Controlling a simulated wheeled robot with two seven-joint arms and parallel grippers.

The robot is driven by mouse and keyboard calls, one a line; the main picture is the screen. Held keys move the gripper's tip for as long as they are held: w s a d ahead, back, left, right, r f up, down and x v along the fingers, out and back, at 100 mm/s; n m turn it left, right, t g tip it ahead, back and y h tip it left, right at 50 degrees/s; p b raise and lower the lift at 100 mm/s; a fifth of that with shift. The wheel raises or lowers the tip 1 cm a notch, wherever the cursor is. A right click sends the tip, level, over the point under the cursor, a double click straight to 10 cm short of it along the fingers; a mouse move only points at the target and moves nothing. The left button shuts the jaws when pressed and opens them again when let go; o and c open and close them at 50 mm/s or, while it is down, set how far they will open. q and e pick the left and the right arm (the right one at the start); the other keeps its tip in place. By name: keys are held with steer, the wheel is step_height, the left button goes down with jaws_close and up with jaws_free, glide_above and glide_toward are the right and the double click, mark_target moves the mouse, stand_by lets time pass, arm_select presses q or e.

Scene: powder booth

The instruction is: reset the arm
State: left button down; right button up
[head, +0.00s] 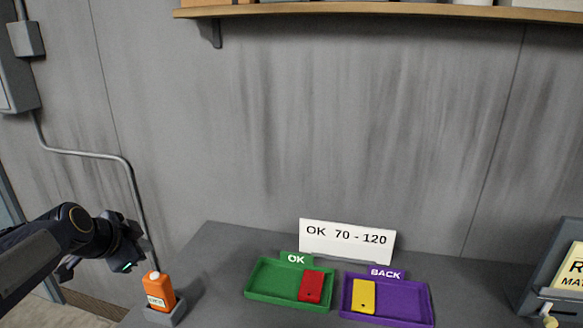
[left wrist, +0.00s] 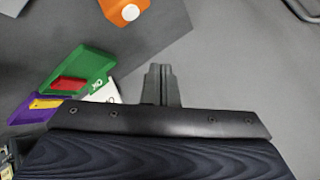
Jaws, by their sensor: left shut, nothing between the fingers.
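My left arm comes in from the left in the head view. Its gripper (head: 140,256) hangs beside the table's left end, just left of the orange gauge and apart from it. In the left wrist view the two fingers (left wrist: 161,84) are together with nothing between them. The orange gauge (head: 159,288) with a white top stands upright in a grey holder (head: 166,315); its orange body (left wrist: 122,10) shows at the top of the wrist view. My right gripper is not in view.
A green OK tray (head: 270,282) holds a red plate (head: 312,286). A purple BACK tray (head: 400,302) holds a yellow plate (head: 363,296). A white sign (head: 346,241) reads OK 70 - 120. A sign stand is at right. A shelf (head: 400,11) is above.

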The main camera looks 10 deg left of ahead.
arm_select(q)
steer(key=s+d+f+n+g+h, duration=0.1)
steer(key=s+d+f+n, duration=0.3)
steer(key=s+d, duration=0.5)
steer(key=s+d+f+n+g+h, duration=0.2)
steer(key=s+d+f+n, duration=0.3)
steer(key=s+d, duration=0.5)
steer(key=s+n, duration=0.1)
steer(key=s, duration=0.2)
steer(key=shift+s+f+h, duration=0.3)
steer(key=shift+h, duration=0.1)
